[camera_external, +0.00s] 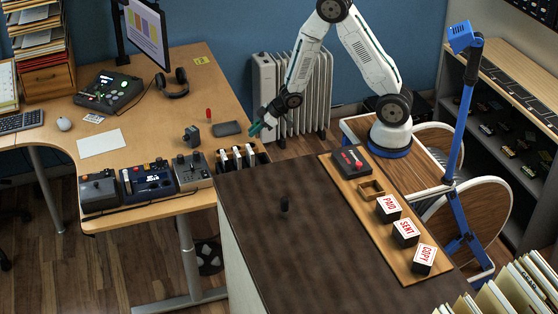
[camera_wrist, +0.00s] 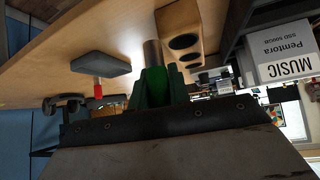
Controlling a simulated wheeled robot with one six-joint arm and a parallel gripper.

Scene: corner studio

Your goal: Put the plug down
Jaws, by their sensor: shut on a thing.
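My gripper (camera_external: 258,127) is at the end of the arm, above the right edge of the wooden desk in the external view. In the external view the held thing is too small to make out. I cannot tell whether it touches anything.
The desk (camera_external: 150,125) carries a dark flat pad (camera_external: 227,129), a red upright piece (camera_external: 208,115), headphones (camera_external: 175,84) and several devices. A dark holder (camera_external: 262,156) with white items stands at the desk's right edge.

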